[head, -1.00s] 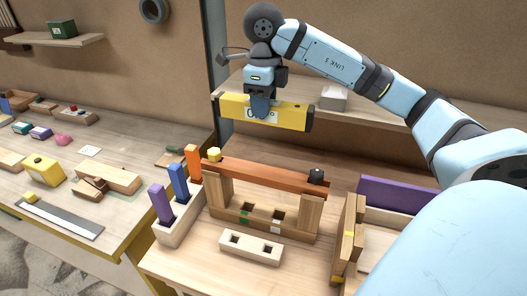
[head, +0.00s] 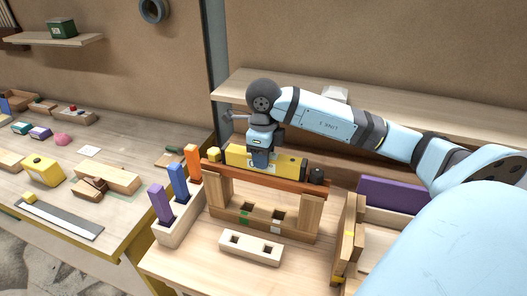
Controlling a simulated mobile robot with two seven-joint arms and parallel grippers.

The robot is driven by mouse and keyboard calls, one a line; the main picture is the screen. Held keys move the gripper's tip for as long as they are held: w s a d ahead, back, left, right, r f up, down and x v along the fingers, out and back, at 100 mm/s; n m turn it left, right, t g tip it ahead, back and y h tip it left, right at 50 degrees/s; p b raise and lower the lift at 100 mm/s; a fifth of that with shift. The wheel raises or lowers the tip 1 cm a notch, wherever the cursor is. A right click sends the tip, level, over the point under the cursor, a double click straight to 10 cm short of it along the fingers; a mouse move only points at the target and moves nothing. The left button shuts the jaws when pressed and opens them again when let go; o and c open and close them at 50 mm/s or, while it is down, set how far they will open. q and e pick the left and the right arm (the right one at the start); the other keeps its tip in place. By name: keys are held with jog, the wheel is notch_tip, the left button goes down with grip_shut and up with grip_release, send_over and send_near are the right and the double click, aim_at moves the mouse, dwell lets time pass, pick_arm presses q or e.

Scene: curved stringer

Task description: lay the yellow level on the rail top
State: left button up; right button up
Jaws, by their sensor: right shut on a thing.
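The yellow level (head: 284,163) is a yellow bar with dark ends, held level in my right gripper (head: 260,163). It sits at the reddish-brown rail top (head: 248,177), just above or on its back edge; I cannot tell whether it touches. My left gripper is not in view.
A holder (head: 180,220) with purple, blue and orange pegs stands left of the rail frame. A pale block with two holes (head: 251,247) lies in front. A wooden box with a purple panel (head: 392,194) is at the right. A shelf (head: 400,119) runs behind.

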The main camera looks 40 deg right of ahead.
jog(key=shift+f+b, duration=0.2)
jog(key=shift+b, duration=0.1)
jog(key=o, duration=1)
jog(key=shift+r, duration=0.1)
jog(key=shift+r, duration=0.1)
jog(key=shift+r+p, duration=0.25)
jog(key=shift+p, duration=0.1)
notch_tip(320, 180, up, 12)
jog(key=shift+f+b, duration=0.15)
jog(key=shift+b, duration=0.25)
jog(key=shift+a, duration=0.1)
